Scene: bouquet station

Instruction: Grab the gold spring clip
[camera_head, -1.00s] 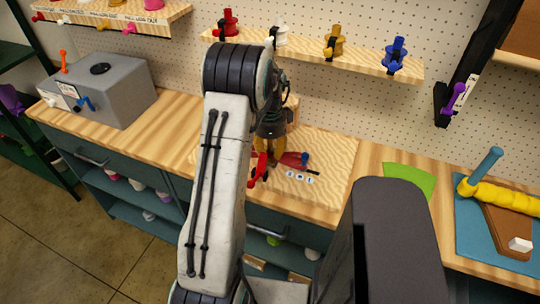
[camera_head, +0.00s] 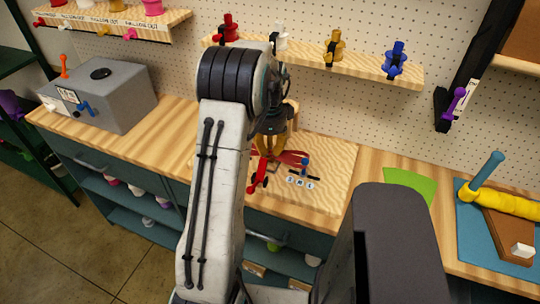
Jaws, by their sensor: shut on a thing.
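My gripper (camera_head: 271,138), dark and pointing down, is over the wooden board in the middle of the bench. It is shut on a gold piece at its tips that looks like the gold spring clip (camera_head: 268,150). My arm and the jaws hide part of it, so its full shape is unclear. Red parts (camera_head: 292,157) lie just below and beside the jaws. Whether the gold piece still touches them or the board cannot be told.
A red-handled tool (camera_head: 257,182) and a blue-topped piece (camera_head: 304,166) are close by on the board (camera_head: 330,190). Red, white, gold (camera_head: 334,46) and blue holders stand on the shelf behind. A grey box (camera_head: 110,90) is left; a green sheet (camera_head: 410,184) is right.

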